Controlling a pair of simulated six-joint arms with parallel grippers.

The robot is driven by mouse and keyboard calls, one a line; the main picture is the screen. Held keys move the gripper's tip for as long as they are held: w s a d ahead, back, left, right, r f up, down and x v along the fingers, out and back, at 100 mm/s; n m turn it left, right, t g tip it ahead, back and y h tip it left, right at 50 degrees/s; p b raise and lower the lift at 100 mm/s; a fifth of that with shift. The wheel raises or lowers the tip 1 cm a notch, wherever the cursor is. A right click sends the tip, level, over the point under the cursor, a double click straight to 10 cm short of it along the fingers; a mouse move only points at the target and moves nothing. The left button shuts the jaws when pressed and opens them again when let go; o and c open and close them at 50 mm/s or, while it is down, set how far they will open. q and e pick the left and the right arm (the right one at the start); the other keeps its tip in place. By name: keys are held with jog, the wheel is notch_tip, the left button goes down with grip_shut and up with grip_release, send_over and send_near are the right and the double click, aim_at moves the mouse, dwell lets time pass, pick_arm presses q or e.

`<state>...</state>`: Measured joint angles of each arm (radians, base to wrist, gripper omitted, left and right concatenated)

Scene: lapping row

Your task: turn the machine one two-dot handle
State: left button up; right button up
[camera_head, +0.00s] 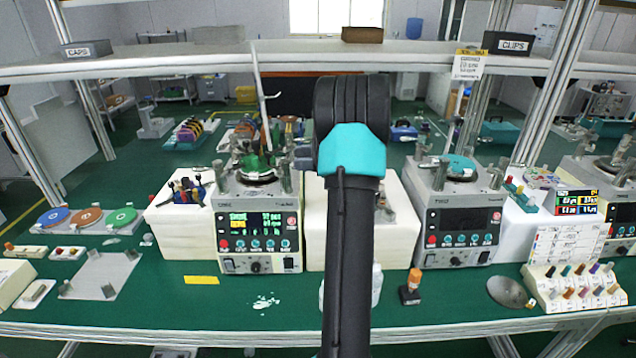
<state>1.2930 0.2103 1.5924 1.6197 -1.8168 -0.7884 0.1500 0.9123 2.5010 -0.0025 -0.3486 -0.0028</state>
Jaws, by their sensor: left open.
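The left grey lapping machine (258,192) stands on the green bench with its display lit green and yellow. A second grey machine (459,200) stands right of centre, its display dark. Each has small posts and levers around its top plate. I cannot read which machine is numbered one, and no two-dot mark is readable on any handle. My left arm rises through the middle of the view and bends away at a teal band. My left gripper (297,158) is small and mostly hidden behind the arm, near the right side of the left machine's top; it is open. My right gripper is not in view.
My arm hides part of a white block (316,235) between the machines. A white bottle (376,285) and an orange-capped bottle (411,288) stand in front. A shelf (210,62) crosses above. Coloured discs (88,217) lie at left, a peg rack (575,290) at right.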

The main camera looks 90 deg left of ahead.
pick_arm(q)
jog(key=d+r, duration=0.1)
jog(key=d, duration=1.4)
jog(key=shift+w+r, duration=0.15)
jog(key=shift+w, duration=0.05)
